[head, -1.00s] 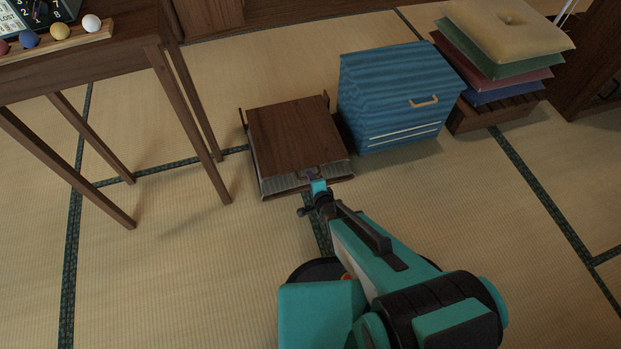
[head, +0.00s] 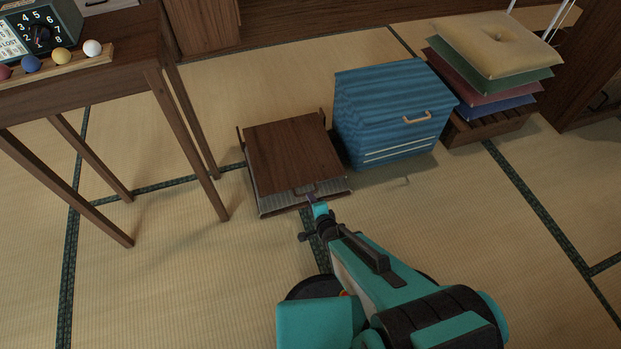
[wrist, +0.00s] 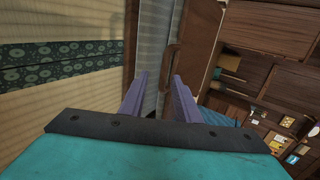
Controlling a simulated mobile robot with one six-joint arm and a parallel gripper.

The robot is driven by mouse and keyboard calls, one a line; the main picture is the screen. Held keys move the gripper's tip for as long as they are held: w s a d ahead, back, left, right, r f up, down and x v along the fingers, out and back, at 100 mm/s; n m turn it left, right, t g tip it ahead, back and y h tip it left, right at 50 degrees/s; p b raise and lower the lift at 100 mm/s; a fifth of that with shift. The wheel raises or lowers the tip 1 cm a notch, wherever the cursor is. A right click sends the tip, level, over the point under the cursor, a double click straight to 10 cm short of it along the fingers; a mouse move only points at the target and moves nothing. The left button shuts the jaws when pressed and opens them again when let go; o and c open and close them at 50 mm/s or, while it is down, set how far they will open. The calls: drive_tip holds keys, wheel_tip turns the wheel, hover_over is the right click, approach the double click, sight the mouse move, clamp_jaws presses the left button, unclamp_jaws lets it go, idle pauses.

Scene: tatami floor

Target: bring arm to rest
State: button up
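My arm reaches away from my body in the head view, low over the mat. My gripper (head: 311,196) is at the near edge of a low dark wooden box (head: 293,150) with pale ribbed sides. In the wrist view my gripper (wrist: 157,92) shows two purple fingers spread apart. A brown handle-like bar (wrist: 170,66) on the wooden face lies just beyond the fingertips, near the right finger. I see nothing clamped between the fingers. I cannot tell whether a finger touches the box.
A blue chest (head: 391,115) stands right of the box. Stacked cushions (head: 494,52) on a slatted base are farther right. A tall wooden table (head: 100,75) with coloured balls and a dial device (head: 38,35) stands at left. Tatami (head: 480,240) is clear at right.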

drive_tip(key=d+r+g+h+p, duration=0.1)
drive_tip(key=d+r+p, duration=0.3)
drive_tip(key=r+p, duration=0.55)
drive_tip(key=d+r+g+h+p, duration=0.1)
drive_tip(key=d+r+p, duration=0.3)
drive_tip(key=r+p, duration=0.5)
drive_tip(key=s+d+r+n+g+p, duration=0.2)
drive_tip(key=s+n+g+p, duration=0.2)
drive_tip(key=s, duration=0.9)
drive_tip(key=s+d+r+n+g+p, duration=0.1)
drive_tip(key=s+r+n+g+p, duration=0.2)
drive_tip(key=s+n+g, duration=0.7)
drive_tip(key=s+n+p, duration=0.1)
drive_tip(key=s+p, duration=0.1)
drive_tip(key=s, duration=0.2)
drive_tip(key=shift+s+d+r+h, duration=0.15)
drive_tip(key=shift+s+d+h, duration=0.05)
drive_tip(key=shift+d+h, duration=0.2)
idle(0.7)
